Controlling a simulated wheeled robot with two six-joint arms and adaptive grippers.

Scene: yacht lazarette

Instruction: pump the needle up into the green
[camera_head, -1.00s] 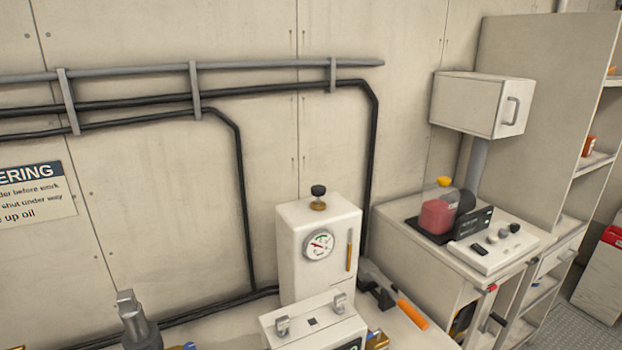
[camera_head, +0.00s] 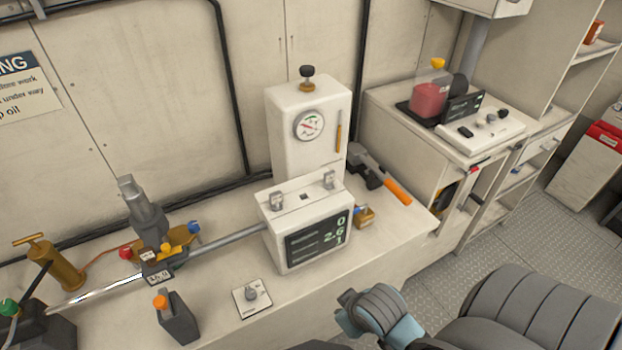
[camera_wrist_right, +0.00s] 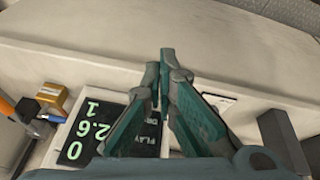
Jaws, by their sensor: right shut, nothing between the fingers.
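A round white gauge (camera_head: 309,126) with a green mark and a red mark is set in the upright white housing (camera_head: 283,150). Its needle is too small to read surely. A brass hand pump (camera_head: 60,268) with a T-shaped handle (camera_head: 29,239) stands at the far left of the bench. A grey lever device (camera_head: 365,172) with an orange grip (camera_head: 398,191) lies right of the housing. My right gripper (camera_wrist_right: 166,55) is shut and empty, over the bench near the display box in the wrist view. My left gripper is not in view.
A white display box (camera_head: 262,222) stands before the housing. A brass padlock (camera_head: 366,217), a dial plate (camera_head: 251,298) and a dark bottle with an orange cap (camera_head: 177,318) stand on the bench (camera_head: 215,280). A side cabinet (camera_head: 400,120) carries a red-filled jar.

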